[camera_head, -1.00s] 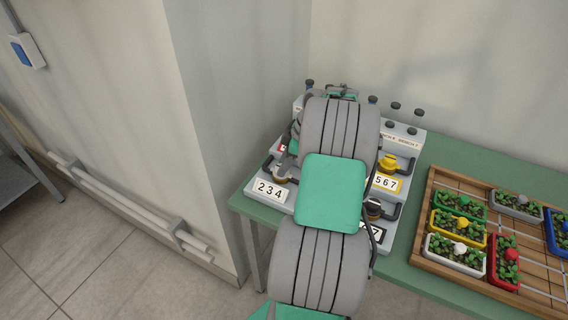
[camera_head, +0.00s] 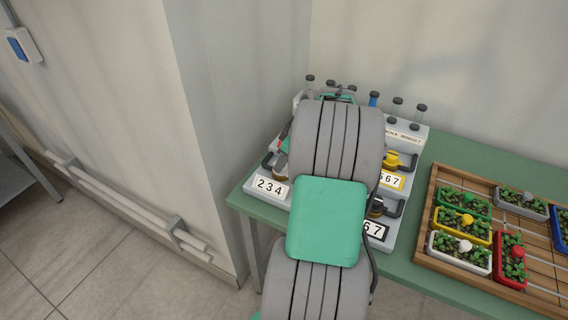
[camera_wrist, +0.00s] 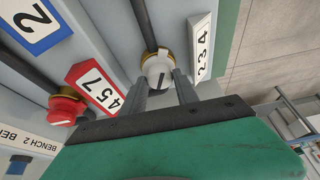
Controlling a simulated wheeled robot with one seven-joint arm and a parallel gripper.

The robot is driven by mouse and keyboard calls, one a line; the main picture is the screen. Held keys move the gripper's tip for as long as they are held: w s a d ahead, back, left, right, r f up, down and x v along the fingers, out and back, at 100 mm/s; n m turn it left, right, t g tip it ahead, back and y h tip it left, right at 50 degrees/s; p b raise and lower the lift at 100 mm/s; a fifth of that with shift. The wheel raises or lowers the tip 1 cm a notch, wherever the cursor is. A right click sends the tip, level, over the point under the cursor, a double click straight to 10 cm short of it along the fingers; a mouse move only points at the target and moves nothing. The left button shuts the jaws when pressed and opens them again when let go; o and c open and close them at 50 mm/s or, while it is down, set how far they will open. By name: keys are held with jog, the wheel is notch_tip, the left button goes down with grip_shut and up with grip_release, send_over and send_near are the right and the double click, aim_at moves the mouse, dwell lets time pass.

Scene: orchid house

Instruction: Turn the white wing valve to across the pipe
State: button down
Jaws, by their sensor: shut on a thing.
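The white wing valve (camera_wrist: 157,66) shows in the wrist view as a white round knob on a brass-coloured collar, at the end of a dark pipe (camera_wrist: 145,25). A dark mark runs across its face. My gripper (camera_wrist: 163,82) is shut on it, with one finger on each side. How the wing lies against the pipe cannot be told clearly. The white plate "234" (camera_wrist: 202,48) is beside the valve and also shows in the head view (camera_head: 271,187). In the head view my own arm hides my gripper and most of the valve.
A red valve (camera_wrist: 66,108) with a red-edged plate "457" (camera_wrist: 96,87) is close by in the wrist view. A yellow valve (camera_head: 395,160) is right of my arm. A wooden tray (camera_head: 437,258) of planters stands on the green table (camera_head: 460,155). The wall is close behind.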

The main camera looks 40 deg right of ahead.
jog(key=m+h, duration=0.1)
jog(key=m, duration=0.1)
jog(key=m+b, duration=0.1)
jog(key=m, duration=0.1)
jog(key=m+h+b, duration=0.1)
jog(key=m, duration=0.1)
jog(key=shift+a+h, duration=0.3)
jog(key=m, duration=0.2)
jog(key=m+h+b, duration=0.1)
jog(key=m, duration=0.1)
jog(key=shift+w+a+m+h, duration=0.15)
jog(key=shift+m+h, duration=0.15)
jog(key=shift+m, duration=0.1)
jog(key=shift+r+m+g+h, duration=0.1)
jog(key=shift+m+g+h, duration=0.3)
jog(key=shift+m, duration=0.7)
jog(key=shift+b, duration=0.3)
jog(key=c, duration=0.9)
grip_release()
jog(key=shift+g, duration=0.3)
jog(key=shift+c, duration=0.2)
jog(key=v, duration=0.7)
jog(key=shift+r, duration=0.3)
jog(key=shift+s, duration=0.2)
